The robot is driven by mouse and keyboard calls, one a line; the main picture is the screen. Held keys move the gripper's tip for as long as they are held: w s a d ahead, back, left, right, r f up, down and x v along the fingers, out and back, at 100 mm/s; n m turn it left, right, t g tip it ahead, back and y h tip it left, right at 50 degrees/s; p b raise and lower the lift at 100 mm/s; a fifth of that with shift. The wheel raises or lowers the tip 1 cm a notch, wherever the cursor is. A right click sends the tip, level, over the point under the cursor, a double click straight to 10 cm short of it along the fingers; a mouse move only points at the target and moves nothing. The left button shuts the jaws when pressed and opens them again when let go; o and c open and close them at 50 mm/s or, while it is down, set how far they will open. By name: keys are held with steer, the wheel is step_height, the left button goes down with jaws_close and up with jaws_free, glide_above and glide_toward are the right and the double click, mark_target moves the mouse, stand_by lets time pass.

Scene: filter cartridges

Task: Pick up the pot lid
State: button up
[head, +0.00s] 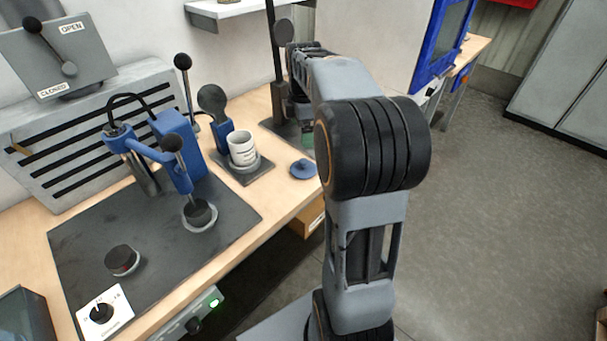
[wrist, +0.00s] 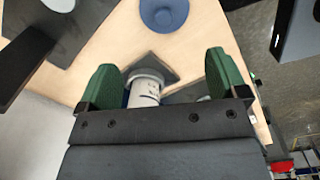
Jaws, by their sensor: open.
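The pot lid, a small blue disc with a darker knob (head: 303,168), lies on the wooden bench near its front edge, right of a white cup-like pot (head: 242,148). In the wrist view the lid (wrist: 164,14) is at the top edge, partly cut off, beyond the fingertips. My gripper (wrist: 164,76) is open, its two green fingers wide apart with nothing held between them. The pot (wrist: 146,88) shows behind the gap between the fingers, partly hidden by the gripper body. In the head view my arm hides most of the gripper.
The pot stands on a dark square base (head: 262,166). A blue lever press (head: 178,150) stands on a dark mat (head: 90,225) to the left. A dark upright post (head: 275,60) rises behind the lid. Bare wood surrounds the lid; the bench edge is close.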

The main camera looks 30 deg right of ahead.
mark_target(303, 161)
step_height(303, 161, down, 13)
steer(key=n+b, duration=0.1)
steer(key=n, duration=0.2)
steer(key=shift+s+a+f+n+b, duration=0.1)
steer(key=shift+n+b, duration=0.3)
stand_by(0.3)
steer(key=shift+c, duration=0.3)
steer(key=c, duration=0.5)
